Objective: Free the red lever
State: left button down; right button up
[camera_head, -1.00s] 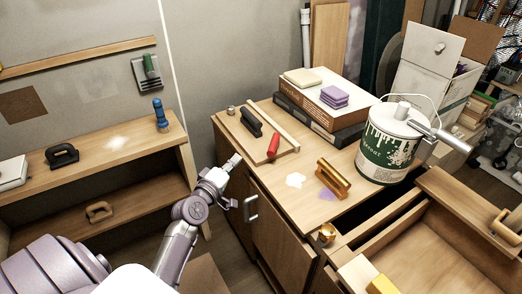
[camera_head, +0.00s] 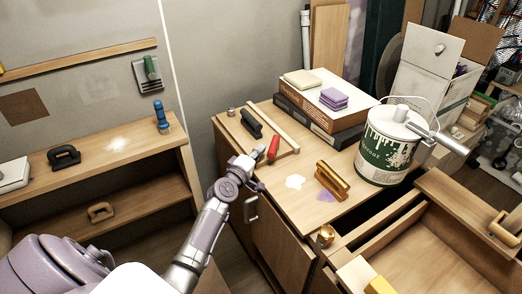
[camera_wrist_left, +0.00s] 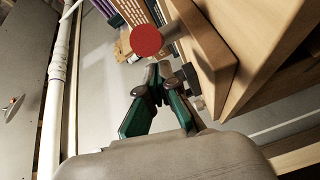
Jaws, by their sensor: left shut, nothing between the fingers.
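The red lever (camera_head: 273,148) is on the front part of the wooden cabinet top, near a pale wooden strip. In the left wrist view, a round red end (camera_wrist_left: 146,40), likely the lever's, shows just beyond the fingertips. My left gripper (camera_head: 262,153) is beside the lever at the cabinet's left front edge. Its green-sided fingers (camera_wrist_left: 158,72) are shut with nothing between them. I cannot tell whether the fingertips touch the lever. My right gripper is not in view.
A black handle (camera_head: 251,123) and the pale strip (camera_head: 274,124) lie near the lever. A brass-coloured handle (camera_head: 332,181), boxes (camera_head: 322,105) and a paint can (camera_head: 385,155) stand farther right. An open drawer (camera_head: 430,245) is at the lower right.

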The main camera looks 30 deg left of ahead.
aim_at(269, 154)
pick_arm(q)
jog(key=shift+w+d+f, duration=0.1)
jog(key=shift+d, duration=0.2)
jog(key=shift+d+p, duration=0.45)
jog(key=shift+d, duration=0.85)
